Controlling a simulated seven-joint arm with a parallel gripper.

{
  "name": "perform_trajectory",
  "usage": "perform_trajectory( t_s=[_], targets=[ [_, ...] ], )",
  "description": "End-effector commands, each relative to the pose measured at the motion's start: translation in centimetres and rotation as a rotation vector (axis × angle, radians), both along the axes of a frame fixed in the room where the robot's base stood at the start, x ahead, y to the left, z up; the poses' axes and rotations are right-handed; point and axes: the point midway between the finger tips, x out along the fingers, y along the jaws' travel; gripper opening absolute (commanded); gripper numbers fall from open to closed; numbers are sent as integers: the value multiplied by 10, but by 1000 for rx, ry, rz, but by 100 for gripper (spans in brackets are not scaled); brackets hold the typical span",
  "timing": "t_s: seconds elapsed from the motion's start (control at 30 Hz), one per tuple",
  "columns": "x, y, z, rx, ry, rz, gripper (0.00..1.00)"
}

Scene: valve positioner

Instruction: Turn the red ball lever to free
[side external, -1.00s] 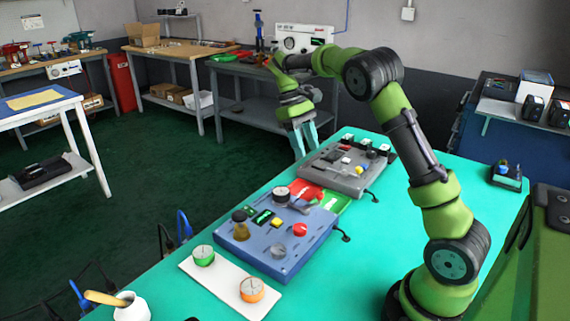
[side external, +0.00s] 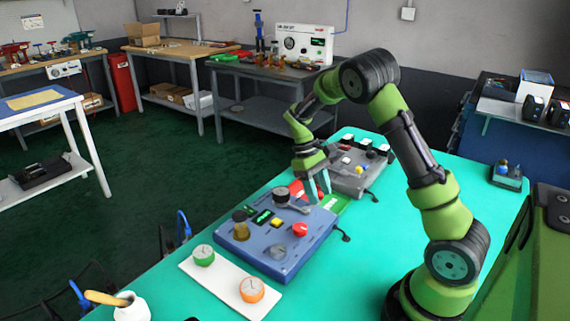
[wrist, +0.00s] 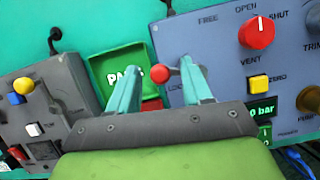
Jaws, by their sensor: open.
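The red ball (wrist: 160,74) of the lever shows in the wrist view at the left edge of the blue panel (wrist: 215,65), near the partly hidden "LOCK" lettering. "FREE" is printed higher on the panel. The lever's arm is mostly hidden behind my right-hand finger. My gripper (wrist: 162,67) is open, with one teal finger on each side of the ball in this view. I cannot tell whether either finger touches it.
A red knob (wrist: 257,33) and a yellow button (wrist: 258,83) stand on the blue panel. A green tray (wrist: 122,70) lies between it and the grey panel (wrist: 35,105). A white plate (side external: 230,292) with two gauges lies in front.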

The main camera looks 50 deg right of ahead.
Motion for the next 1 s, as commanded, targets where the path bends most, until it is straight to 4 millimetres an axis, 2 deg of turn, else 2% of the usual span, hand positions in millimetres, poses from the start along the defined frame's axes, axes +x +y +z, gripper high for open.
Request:
perform_trajectory(
  t_s=[0.07, 0.3, 0.4, 0.73, 1.0],
  targets=[
    [0, 0, 0, 0, 0, 0, 49],
    [0, 0, 0, 0, 0, 0, 12],
    [0, 0, 0, 0, 0, 0, 0],
    [-2, 0, 1, 1, 0, -39, 0],
    [-9, 3, 1, 2, 0, -204, 0]
  ],
)
